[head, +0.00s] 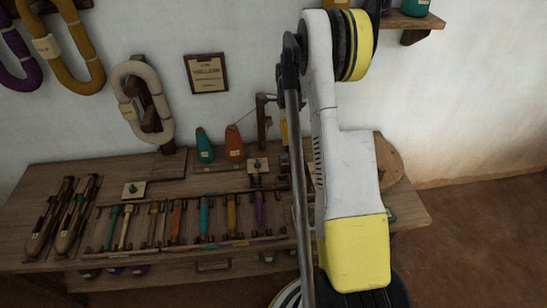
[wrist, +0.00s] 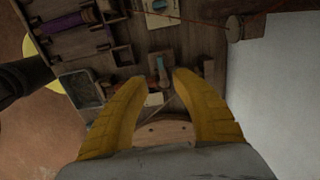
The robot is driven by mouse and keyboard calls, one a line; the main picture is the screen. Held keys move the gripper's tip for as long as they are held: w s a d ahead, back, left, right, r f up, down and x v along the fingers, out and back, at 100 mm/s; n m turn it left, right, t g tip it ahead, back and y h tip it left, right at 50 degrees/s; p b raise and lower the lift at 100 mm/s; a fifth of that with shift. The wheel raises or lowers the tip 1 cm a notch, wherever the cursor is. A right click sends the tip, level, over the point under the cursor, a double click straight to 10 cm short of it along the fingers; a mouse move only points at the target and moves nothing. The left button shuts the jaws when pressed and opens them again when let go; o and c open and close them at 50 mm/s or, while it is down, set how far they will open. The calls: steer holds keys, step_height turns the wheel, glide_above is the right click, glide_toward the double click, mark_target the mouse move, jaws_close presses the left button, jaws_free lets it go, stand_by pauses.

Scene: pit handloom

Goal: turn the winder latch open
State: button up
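In the wrist view my gripper (wrist: 158,76) has its two yellow ribbed fingers spread apart, with nothing held between them. Just beyond the fingertips, a small grey-blue lever-like part (wrist: 161,72) stands on the wooden bench, with a pale label (wrist: 153,99) near it. It may be the winder latch, but it is too small and dark to be sure. A round wooden piece (wrist: 165,132) shows between the fingers. In the head view my arm hides the gripper and the bench spot under it; a round wooden disc (head: 390,160) shows to the right of the arm.
The bench (head: 60,180) holds a rack of several coloured bobbins (head: 203,214) and two wooden shuttles (head: 76,212). A teal cone (head: 204,145) and an orange cone (head: 234,144) stand near the wall. A dark tray (wrist: 80,88) lies left of the fingers.

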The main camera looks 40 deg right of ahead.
mark_target(285, 155)
step_height(285, 155, down, 10)
steer(key=b, duration=0.3)
steer(key=shift+f+b, duration=0.25)
steer(key=shift+b, duration=0.15)
jaws_close()
